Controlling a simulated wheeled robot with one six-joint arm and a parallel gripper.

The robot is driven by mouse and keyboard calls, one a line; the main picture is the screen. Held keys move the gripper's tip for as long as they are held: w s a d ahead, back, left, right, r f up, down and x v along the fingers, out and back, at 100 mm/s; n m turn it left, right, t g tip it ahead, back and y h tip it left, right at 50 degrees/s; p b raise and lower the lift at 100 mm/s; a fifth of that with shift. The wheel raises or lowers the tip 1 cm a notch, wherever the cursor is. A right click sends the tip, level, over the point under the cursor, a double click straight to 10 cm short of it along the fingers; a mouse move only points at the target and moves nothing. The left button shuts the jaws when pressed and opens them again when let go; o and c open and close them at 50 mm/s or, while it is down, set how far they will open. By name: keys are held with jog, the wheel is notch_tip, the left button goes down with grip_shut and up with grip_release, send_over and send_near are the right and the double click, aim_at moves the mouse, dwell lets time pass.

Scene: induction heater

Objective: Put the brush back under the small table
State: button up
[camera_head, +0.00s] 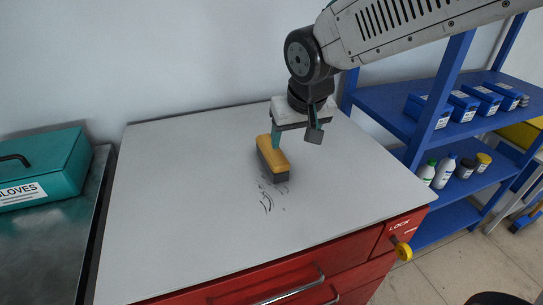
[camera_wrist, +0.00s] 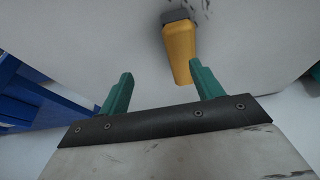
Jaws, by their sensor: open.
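The brush (camera_head: 272,158) has a yellow back and a dark bristle side. It lies on the white top of the red cabinet (camera_head: 165,190), next to some dark marks. In the wrist view the brush (camera_wrist: 180,52) is at the top, beyond the fingertips and nearer the right finger. My gripper (camera_head: 296,138) is over the cabinet top, close to the far end of the brush. In the wrist view my gripper (camera_wrist: 160,82) has its two green fingers apart with nothing between them. No small table can be clearly made out.
A teal gloves box (camera_head: 45,168) sits on a metal surface at the left. A blue shelf (camera_head: 440,120) with bottles and blue boxes stands at the right. The cabinet has a yellow lock knob (camera_head: 403,251) at its front right. The left of the white top is clear.

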aim_at(271, 152)
jog(key=a, duration=0.1)
jog(key=w+a+f, duration=0.2)
jog(key=a, duration=0.1)
jog(key=shift+f, duration=0.1)
jog(key=x, duration=0.7)
jog(key=shift+w+a, duration=0.1)
jog(key=shift+w, duration=0.15)
jog(key=shift+r, duration=0.2)
jog(key=c, duration=1.2)
jog(key=shift+r, duration=0.1)
